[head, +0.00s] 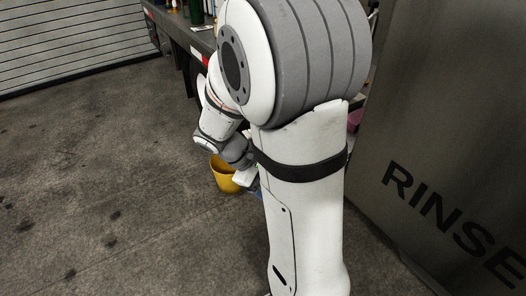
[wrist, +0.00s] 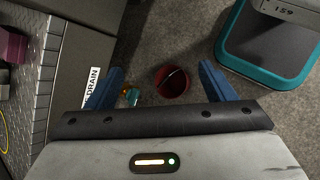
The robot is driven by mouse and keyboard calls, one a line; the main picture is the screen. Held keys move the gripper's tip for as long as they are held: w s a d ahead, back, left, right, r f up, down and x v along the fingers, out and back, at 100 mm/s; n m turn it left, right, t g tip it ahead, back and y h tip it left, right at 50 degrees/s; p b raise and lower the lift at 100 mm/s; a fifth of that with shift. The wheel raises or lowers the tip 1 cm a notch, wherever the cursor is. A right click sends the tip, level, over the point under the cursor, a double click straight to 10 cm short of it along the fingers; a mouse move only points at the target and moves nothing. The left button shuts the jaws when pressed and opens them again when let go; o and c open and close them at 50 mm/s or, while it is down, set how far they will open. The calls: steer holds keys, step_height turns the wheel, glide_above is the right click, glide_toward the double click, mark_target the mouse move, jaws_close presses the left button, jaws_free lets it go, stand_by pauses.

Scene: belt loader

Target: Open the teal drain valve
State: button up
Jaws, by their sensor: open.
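My gripper (wrist: 160,69) is open, its two blue fingers wide apart with nothing held between them. A small teal and orange fitting (wrist: 130,96) shows just inside the left finger, low in the wrist view, beside a white label reading DRAIN (wrist: 92,88). It looks like the teal drain valve, but the gripper body and finger crowd it and its handle position cannot be told. In the head view my arm hides the valve.
A dark red bucket (wrist: 172,84) stands on the floor beyond the fingers. A teal-edged bin (wrist: 266,66) marked 159 is at right. Floor at left is clear.

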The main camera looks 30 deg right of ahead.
steer(key=w+d+f+n+t+h+b, duration=0.2)
steer(key=w+d+f+n+h, duration=0.25)
steer(key=f, duration=0.45)
steer(key=w+d+f+n+t+h+b, duration=0.1)
steer(key=w+d+f+n+h+b, duration=0.3)
steer(key=f, duration=0.5)
steer(key=w+d+f+n+t+h+b, duration=0.1)
steer(key=w+d+f+n+t+h, duration=0.1)
steer(key=w+f+n, duration=0.5)
steer(key=shift+m, duration=0.75)
steer(key=d, duration=0.2)
steer(key=d+f, duration=0.1)
steer(key=d, duration=0.2)
steer(key=s+d, duration=0.1)
steer(key=d, duration=0.1)
steer(key=shift+d+f, duration=0.15)
